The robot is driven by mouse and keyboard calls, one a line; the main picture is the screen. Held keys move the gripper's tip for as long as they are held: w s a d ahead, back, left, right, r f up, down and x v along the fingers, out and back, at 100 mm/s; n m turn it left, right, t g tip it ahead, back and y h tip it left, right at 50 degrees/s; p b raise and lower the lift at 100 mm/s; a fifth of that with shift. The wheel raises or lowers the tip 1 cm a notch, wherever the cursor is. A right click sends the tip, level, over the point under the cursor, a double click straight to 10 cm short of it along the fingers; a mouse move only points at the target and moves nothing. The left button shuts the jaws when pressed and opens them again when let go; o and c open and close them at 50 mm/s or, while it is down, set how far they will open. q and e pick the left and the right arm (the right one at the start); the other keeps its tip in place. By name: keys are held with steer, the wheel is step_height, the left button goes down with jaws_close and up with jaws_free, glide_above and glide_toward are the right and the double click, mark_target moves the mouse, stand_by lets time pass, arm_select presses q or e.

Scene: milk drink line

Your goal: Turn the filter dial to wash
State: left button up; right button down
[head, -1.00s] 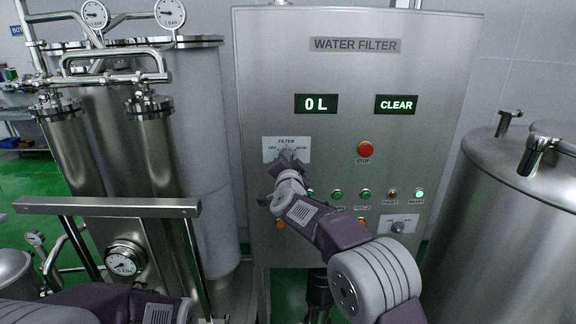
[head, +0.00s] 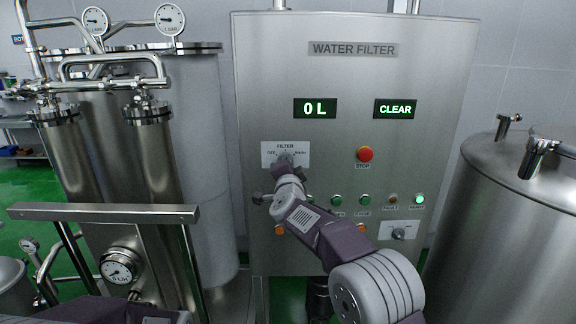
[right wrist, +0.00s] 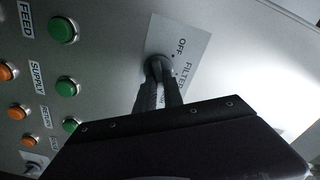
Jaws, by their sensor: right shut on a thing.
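The filter dial (right wrist: 158,66) sits on a white plate marked FILTER (head: 299,149), with OFF at its left and WASH at its right. My right gripper (head: 286,168) reaches the dial from below and covers most of it. In the right wrist view its fingers (right wrist: 159,88) are shut on the dial's knob. I cannot tell which mark the dial points to. The panel's displays read 0 L (head: 315,109) and CLEAR (head: 395,109). A bit of my left arm shows at the bottom left, but its gripper is out of view.
A red stop button (head: 364,154) is right of the dial. Green buttons (head: 364,200) and orange buttons (right wrist: 15,112) lie below it. A second knob (head: 398,234) is lower right. Steel filter tanks stand left, a steel vessel (head: 520,215) right.

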steer(key=c, duration=1.5)
jaws_free()
steer(key=shift+o, duration=0.2)
steer(key=s+b, duration=0.4)
steer(key=s, duration=0.5)
